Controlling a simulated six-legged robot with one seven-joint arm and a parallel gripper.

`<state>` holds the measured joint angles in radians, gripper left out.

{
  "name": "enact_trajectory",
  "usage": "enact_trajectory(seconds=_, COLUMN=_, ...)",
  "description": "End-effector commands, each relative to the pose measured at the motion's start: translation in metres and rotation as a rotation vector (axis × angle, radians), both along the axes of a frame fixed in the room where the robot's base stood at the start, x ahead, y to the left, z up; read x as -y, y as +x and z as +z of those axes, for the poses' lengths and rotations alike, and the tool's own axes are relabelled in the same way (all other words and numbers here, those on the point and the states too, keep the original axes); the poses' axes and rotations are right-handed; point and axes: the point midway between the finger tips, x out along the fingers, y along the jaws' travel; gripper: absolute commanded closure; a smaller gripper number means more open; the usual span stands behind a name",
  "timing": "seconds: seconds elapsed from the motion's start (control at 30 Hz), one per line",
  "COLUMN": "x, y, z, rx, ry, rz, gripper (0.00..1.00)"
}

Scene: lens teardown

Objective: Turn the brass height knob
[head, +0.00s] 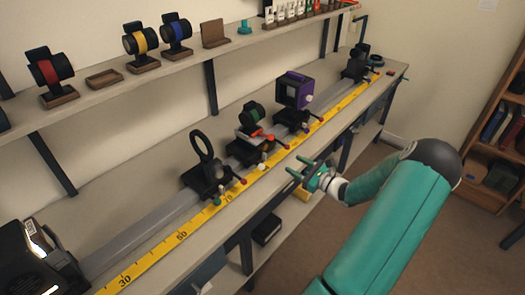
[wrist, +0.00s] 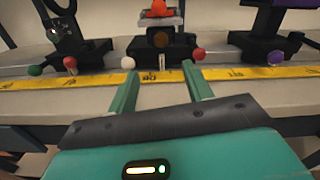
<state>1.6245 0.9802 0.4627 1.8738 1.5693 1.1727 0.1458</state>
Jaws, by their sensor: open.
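Several small knobs line the front of the rail carriages. The wrist view shows a green knob (wrist: 35,70), a coppery-red knob (wrist: 70,63), a white knob (wrist: 128,63), a red knob (wrist: 198,54) and a purple knob (wrist: 275,58). None reads clearly as brass; I cannot tell which one is the height knob. The middle carriage (wrist: 160,38) bears an orange-red part (wrist: 158,8). My gripper (head: 297,166) is open and empty, in front of this carriage; it also shows in the wrist view (wrist: 160,70). The fingertips point toward it, apparently apart from the knobs.
A yellow scale (head: 150,255) runs along the bench front beside the grey rail (head: 150,228). A black ring holder (head: 203,150) stands left of the middle carriage, and a purple box (head: 297,90) stands right. A shelf (head: 100,92) with mounted lenses is behind.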

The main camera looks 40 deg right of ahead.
Motion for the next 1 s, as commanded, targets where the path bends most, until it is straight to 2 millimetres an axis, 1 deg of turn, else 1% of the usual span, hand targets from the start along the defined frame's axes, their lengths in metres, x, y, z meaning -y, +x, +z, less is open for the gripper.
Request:
enact_trajectory(seconds=0.07, x=0.002, y=0.003, z=0.000, rx=0.001, ry=0.000, rz=-0.005, gripper=0.50)
enact_trajectory(seconds=0.17, x=0.002, y=0.014, z=0.000, rx=0.000, ry=-0.001, rz=-0.007, gripper=0.50)
enact_trajectory(seconds=0.37, x=-0.001, y=0.051, z=0.000, rx=-0.001, ry=0.000, rz=-0.007, gripper=0.50)
enact_trajectory(seconds=0.6, x=-0.007, y=0.099, z=0.000, rx=0.000, ry=-0.001, rz=-0.004, gripper=0.50)
enact_trajectory(seconds=0.7, x=-0.008, y=0.115, z=0.000, rx=-0.001, ry=0.000, rz=-0.004, gripper=0.50)
enact_trajectory(seconds=0.83, x=-0.010, y=0.130, z=0.000, rx=-0.001, ry=-0.001, rz=-0.002, gripper=0.50)
enact_trajectory(seconds=1.0, x=-0.010, y=0.134, z=0.000, rx=-0.002, ry=-0.001, rz=-0.003, gripper=0.50)
